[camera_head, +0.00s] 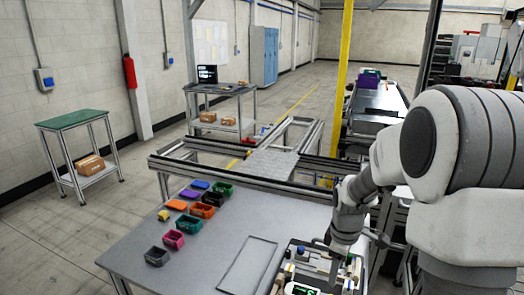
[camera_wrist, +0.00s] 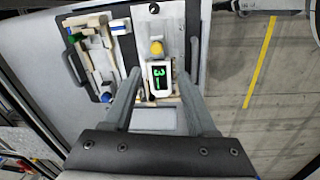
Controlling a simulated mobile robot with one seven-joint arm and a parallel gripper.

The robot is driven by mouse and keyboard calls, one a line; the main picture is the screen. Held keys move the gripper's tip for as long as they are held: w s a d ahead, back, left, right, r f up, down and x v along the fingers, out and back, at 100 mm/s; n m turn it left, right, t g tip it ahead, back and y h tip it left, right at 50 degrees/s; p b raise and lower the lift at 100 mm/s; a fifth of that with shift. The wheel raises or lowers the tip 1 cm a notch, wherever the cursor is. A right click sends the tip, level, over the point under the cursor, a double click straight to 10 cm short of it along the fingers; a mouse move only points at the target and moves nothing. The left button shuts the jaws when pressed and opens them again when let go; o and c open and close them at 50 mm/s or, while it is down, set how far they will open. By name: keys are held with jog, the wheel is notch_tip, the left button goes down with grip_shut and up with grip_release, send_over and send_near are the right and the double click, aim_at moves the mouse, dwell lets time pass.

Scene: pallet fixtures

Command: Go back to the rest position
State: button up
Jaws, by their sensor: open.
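My gripper (camera_head: 338,262) points down over a fixture pallet (camera_head: 273,277) at the front right of the grey table. In the wrist view my gripper (camera_wrist: 160,76) is open, its two fingers spread apart. A white device with a green digit display (camera_wrist: 160,76) lies between and beyond the fingertips, with a visible gap on each side. In the head view my arm hides part of the pallet.
Several small coloured bins, including a green one (camera_head: 189,224) and a pink one (camera_head: 174,239), stand on the grey table (camera_head: 200,272). An empty rectangular outline or tray (camera_head: 248,262) lies left of the pallet. A conveyor frame (camera_head: 240,178) runs behind. A yellow post (camera_head: 343,75) stands beyond.

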jog(key=s+a+r+m+t, duration=0.25)
jog(key=s+r+m, duration=0.35)
jog(key=r, duration=0.6)
jog(key=s+a+r+m+t, duration=0.1)
jog(key=s+r+m, duration=0.1)
jog(key=s, duration=0.5)
jog(key=s+a+r+m+t, duration=0.1)
jog(key=s+a+r+m, duration=0.1)
jog(key=s, duration=0.6)
notch_tip(320, 180, up, 3)
jog(key=shift+f+m, duration=0.1)
jog(key=shift+m, duration=0.6)
